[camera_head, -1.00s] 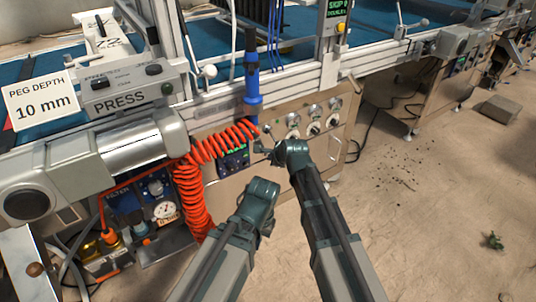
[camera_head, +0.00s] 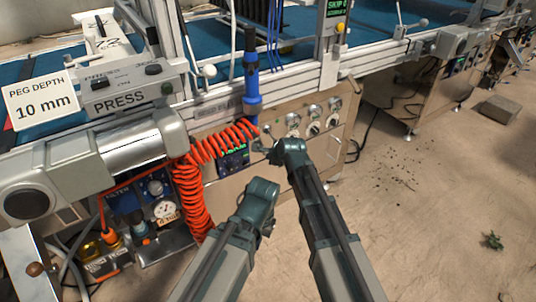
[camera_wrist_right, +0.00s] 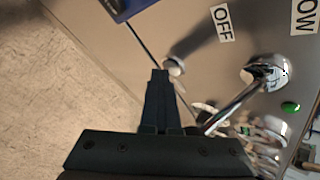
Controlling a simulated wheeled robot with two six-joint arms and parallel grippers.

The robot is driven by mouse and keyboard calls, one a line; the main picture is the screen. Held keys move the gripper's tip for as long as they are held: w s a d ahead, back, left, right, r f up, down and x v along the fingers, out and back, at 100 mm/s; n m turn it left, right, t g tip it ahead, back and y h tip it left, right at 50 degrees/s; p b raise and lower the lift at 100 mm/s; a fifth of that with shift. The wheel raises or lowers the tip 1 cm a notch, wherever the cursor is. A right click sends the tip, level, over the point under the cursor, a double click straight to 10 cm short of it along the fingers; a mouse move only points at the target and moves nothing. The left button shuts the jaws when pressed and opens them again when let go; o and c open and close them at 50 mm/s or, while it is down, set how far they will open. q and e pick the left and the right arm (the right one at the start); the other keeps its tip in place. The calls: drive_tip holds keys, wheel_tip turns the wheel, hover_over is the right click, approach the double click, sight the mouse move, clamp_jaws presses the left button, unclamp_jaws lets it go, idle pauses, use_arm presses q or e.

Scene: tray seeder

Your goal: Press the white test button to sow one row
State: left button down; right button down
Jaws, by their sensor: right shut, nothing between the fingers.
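My right gripper (camera_head: 262,146) is at the steel control panel (camera_head: 325,150), with its fingers toward the panel face. In the right wrist view its fingers (camera_wrist_right: 159,73) are shut and empty. A small round whitish button (camera_wrist_right: 175,66) sits just beyond the fingertips, slightly to their right. I cannot tell whether they touch. In the head view the button cannot be made out clearly near the gripper. My left arm ends in a dark wrist (camera_head: 262,192) below and left of the right one; its fingers are not clear.
Chrome levers (camera_wrist_right: 265,72) stick out right of the fingers, near an OFF label (camera_wrist_right: 222,23) and a green light (camera_wrist_right: 290,107). A coiled orange hose (camera_head: 192,195) hangs left of the panel. A blue-handled tool (camera_head: 251,75) stands above.

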drive_tip(key=shift+w+a+r, duration=0.2)
drive_tip(key=shift+w+a, duration=0.05)
drive_tip(key=shift+w, duration=0.4)
drive_tip(key=shift+s+d, duration=0.75)
drive_tip(key=shift+s, duration=0.25)
drive_tip(key=shift+s+d, duration=0.75)
drive_tip(key=shift+s, duration=0.3)
drive_tip(key=shift+s+d, duration=0.75)
drive_tip(key=shift+s, duration=0.3)
drive_tip(key=shift+f, duration=0.1)
